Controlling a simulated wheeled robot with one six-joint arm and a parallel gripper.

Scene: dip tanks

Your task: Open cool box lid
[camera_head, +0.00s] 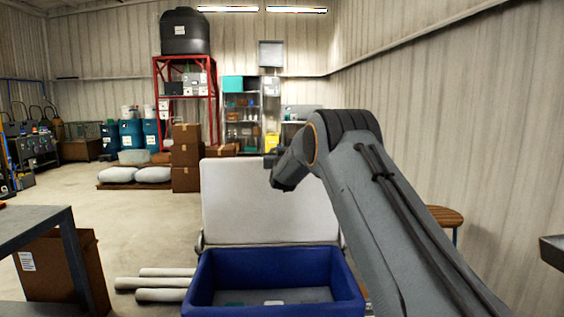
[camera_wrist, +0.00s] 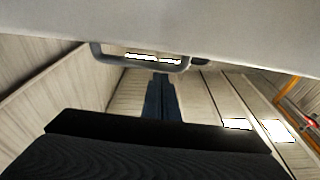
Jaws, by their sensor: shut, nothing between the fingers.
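The cool box (camera_head: 275,255) is a blue open-topped box on the floor, low in the middle of the head view. Its white lid (camera_head: 250,205) stands upright at the back of the box, so the box is open and its inside shows. My gripper (camera_head: 283,177) is in front of the lid's upper right part in the head view, its fingers largely hidden by the wrist. In the wrist view the shut, empty fingers (camera_wrist: 161,95) point up the picture, below the lid's pale surface (camera_wrist: 180,25) and its grey handle (camera_wrist: 140,62). I cannot tell whether they touch.
White rolls (camera_head: 160,288) lie left of the box. A cardboard box (camera_head: 60,270) stands by a grey table (camera_head: 30,222) at the left. A wooden stool (camera_head: 445,215) is at the right by the wall. The floor behind is open at the left.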

